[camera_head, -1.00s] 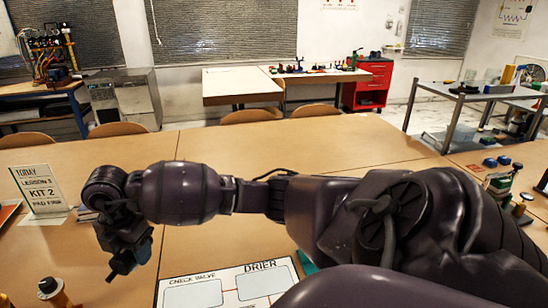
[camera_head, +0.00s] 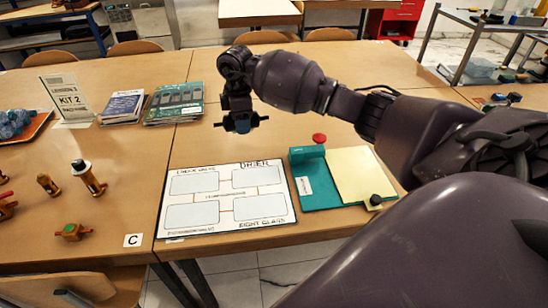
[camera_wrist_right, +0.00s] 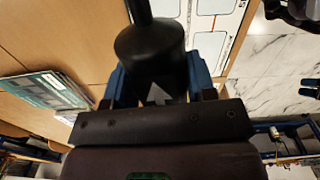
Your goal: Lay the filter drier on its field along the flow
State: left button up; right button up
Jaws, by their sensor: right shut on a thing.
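My right gripper (camera_head: 241,124) is shut on the filter drier, a dark cylinder with a grey arrow mark and a thin stub, which shows in the right wrist view (camera_wrist_right: 152,50) between blue fingers. In the head view the gripper hangs above the table, just beyond the far edge of the white board (camera_head: 226,198). The board has several outlined fields with labels. The drier field (camera_head: 257,177) is at the far right of the board and is empty. The drier is mostly hidden by the gripper in the head view. My left gripper does not show in the head view.
A teal stand with a cream pad (camera_head: 363,174) lies right of the board, near a red button (camera_head: 319,138). Booklets (camera_head: 174,102) and a kit sign (camera_head: 68,98) stand at left. Brass fittings (camera_head: 88,178) stand left of the board. The table between the booklets and board is clear.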

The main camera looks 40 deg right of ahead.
jog(key=shift+s+m, duration=0.15)
jog(key=shift+m, duration=0.25)
jog(key=shift+f, duration=0.1)
jog(key=b, duration=0.2)
send_over(247, 177)
notch_tip(247, 177, down, 14)
jog(key=shift+a+f, duration=0.1)
jog(key=shift+f, duration=0.1)
notch_tip(247, 177, down, 6)
jog(key=shift+r+b, duration=0.15)
jog(key=shift+b, duration=0.6)
jog(key=shift+r, duration=0.1)
jog(key=o, duration=1.1)
jog(key=shift+s, duration=0.1)
